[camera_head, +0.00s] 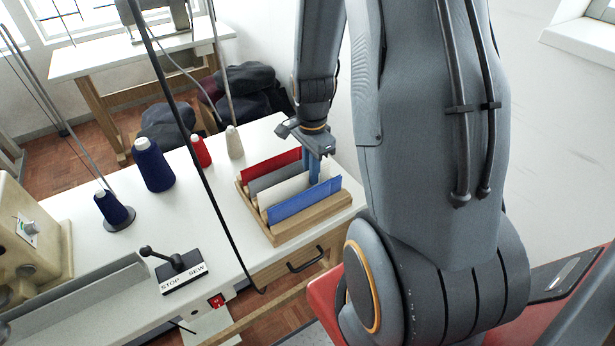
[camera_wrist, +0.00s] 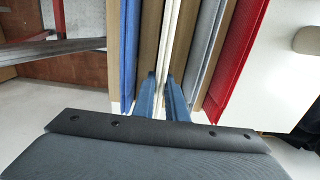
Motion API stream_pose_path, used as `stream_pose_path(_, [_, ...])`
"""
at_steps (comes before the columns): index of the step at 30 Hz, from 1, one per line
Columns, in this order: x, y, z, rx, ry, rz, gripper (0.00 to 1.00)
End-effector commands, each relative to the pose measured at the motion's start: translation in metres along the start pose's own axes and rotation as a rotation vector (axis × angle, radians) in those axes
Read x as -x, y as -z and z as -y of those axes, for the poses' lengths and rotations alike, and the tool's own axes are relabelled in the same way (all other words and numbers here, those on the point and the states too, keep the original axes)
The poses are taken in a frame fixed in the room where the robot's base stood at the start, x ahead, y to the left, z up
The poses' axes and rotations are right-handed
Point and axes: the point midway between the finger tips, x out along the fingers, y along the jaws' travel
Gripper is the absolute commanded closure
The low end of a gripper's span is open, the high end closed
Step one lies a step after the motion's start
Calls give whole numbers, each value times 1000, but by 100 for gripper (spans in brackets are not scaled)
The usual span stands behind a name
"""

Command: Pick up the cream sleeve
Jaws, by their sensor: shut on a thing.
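The cream sleeve (camera_head: 290,190) stands upright in the wooden rack (camera_head: 330,213), between the grey sleeve (camera_head: 275,179) and the blue sleeve (camera_head: 305,200). My gripper (camera_head: 314,178) reaches down over the right end of the rack. In the wrist view my gripper (camera_wrist: 162,100) has its two blue fingers on either side of the cream sleeve (camera_wrist: 166,42), shut on its near end. The sleeve still sits in line with its neighbours in the rack. In the head view the fingertips are partly hidden behind the blue sleeve.
A red sleeve (camera_head: 272,164) stands at the back of the rack. Thread cones in navy (camera_head: 153,166), red (camera_head: 201,151) and cream (camera_head: 234,143) stand left of it. A stop/sew lever box (camera_head: 181,270) sits at the front of the white table (camera_head: 215,190). A dark rod crosses the head view.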

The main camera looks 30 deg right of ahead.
Motion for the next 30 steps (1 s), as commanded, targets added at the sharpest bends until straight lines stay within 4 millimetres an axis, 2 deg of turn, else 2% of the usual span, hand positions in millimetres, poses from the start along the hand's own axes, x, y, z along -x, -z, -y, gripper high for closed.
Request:
stream_pose_path(21, [81,1,1,0,3,-1,100])
stream_pose_path(30, [94,0,0,0,0,0,100])
